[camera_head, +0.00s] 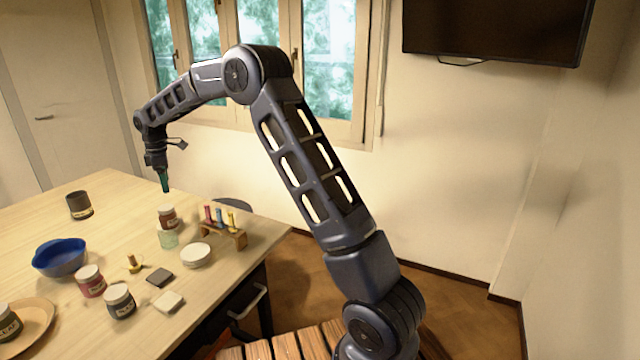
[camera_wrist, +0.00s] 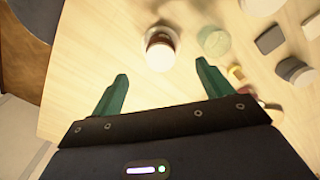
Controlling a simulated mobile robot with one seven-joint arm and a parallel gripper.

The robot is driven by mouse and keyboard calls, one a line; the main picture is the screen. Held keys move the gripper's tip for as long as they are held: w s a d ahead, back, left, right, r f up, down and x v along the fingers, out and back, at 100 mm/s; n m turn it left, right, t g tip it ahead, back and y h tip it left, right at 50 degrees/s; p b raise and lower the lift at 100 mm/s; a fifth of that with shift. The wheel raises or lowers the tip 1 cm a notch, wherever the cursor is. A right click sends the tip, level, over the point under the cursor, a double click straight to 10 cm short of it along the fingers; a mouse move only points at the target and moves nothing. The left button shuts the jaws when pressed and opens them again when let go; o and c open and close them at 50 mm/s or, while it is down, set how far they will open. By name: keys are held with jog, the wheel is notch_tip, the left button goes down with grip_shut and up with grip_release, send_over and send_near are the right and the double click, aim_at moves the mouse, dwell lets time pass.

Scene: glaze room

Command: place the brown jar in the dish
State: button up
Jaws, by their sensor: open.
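The brown jar (camera_head: 167,217) stands upright on the table, with a pale lid and a label. It also shows in the wrist view (camera_wrist: 160,50), just beyond the fingertips and roughly between them. My gripper (camera_head: 165,186) is above the table, apart from the jar. In the wrist view my gripper (camera_wrist: 162,74) has its two green fingers spread, with nothing between them. A shallow white round dish (camera_head: 196,258) lies to the right of the jar. A wide tan dish (camera_head: 42,336) at the lower left bears a dark jar. I cannot tell which dish the task names.
A greenish glass (camera_head: 168,239) stands close to the brown jar. A wooden rack (camera_head: 236,240) with coloured sticks is near the right edge. A blue bowl (camera_head: 60,262), dark cup (camera_head: 79,208), pink jar (camera_head: 91,284) and dark-labelled jar (camera_head: 120,303) stand left and in front.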

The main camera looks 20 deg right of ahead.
jog(key=s+d+r+m+t, duration=0.1)
jog(key=s+d+r+m, duration=0.3)
jog(key=d, duration=0.6)
jog(key=s+d+r+m, duration=0.2)
jog(key=s+d+r, duration=0.45)
jog(key=d, duration=0.35)
jog(key=s+d+r+m+t, duration=0.1)
jog(key=s+d+r+m, duration=0.2)
jog(key=s+d+r, duration=0.45)
jog(key=s+d+f+m, duration=0.2)
jog(key=s+d+m, duration=0.1)
jog(key=s+d, duration=0.3)
jog(key=s+d+f+m+t, duration=0.1)
jog(key=s+d+f+m, duration=0.2)
jog(key=s+d, duration=0.4)
jog(key=s+d+f+m+t, duration=0.1)
jog(key=s+d+m, duration=0.3)
jog(key=s, duration=0.7)
jog(key=d+f, duration=0.1)
jog(key=d, duration=0.1)
jog(key=shift+d+f+m, duration=0.3)
jog(key=shift+d+f, duration=0.05)
